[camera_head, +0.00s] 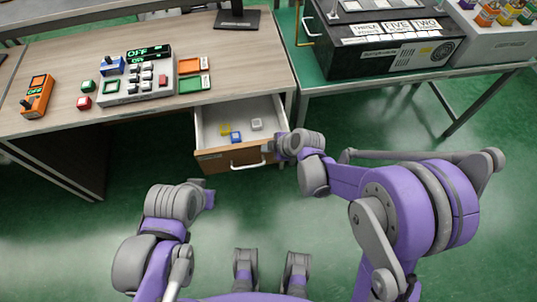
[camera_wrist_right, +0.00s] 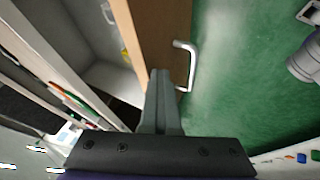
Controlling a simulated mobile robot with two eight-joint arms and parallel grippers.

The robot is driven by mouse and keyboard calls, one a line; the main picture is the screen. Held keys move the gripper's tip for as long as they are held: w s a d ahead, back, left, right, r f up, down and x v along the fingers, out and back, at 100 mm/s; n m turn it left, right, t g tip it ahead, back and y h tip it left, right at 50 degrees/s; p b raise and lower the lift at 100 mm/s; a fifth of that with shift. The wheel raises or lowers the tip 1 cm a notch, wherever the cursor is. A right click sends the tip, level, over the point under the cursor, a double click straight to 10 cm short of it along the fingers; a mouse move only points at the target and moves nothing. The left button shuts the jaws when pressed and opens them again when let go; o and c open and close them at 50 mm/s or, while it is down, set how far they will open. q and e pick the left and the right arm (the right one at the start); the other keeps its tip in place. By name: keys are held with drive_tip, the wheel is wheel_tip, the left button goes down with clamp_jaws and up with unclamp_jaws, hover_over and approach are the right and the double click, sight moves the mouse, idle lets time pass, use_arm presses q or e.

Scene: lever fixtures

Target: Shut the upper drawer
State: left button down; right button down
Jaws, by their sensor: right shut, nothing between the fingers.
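The upper drawer (camera_head: 224,159) stands open under the wooden desk in the head view, with a brown front and a pale handle (camera_head: 248,166). Yellow, blue and grey blocks lie inside it. My right gripper (camera_head: 268,146) is at the right end of the drawer front. In the right wrist view, its closed, empty fingers (camera_wrist_right: 160,78) lie over the brown front (camera_wrist_right: 160,38), beside the handle (camera_wrist_right: 189,62); I cannot tell if they touch. My left gripper (camera_head: 203,189) is low, in front of the drawer and apart from it; its fingers are not clear.
The desk (camera_head: 60,65) carries a button panel (camera_head: 140,85), an orange device (camera_head: 37,97) and small coloured buttons. A green-topped table (camera_head: 310,82) with a black box (camera_head: 385,45) stands to the right. The green floor before the drawer is clear apart from my arms.

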drive_tip(key=w+a, duration=0.2)
drive_tip(key=w, duration=0.6)
drive_tip(key=w+a, duration=0.2)
drive_tip(key=w, duration=0.6)
drive_tip(key=shift+a+b, duration=0.35)
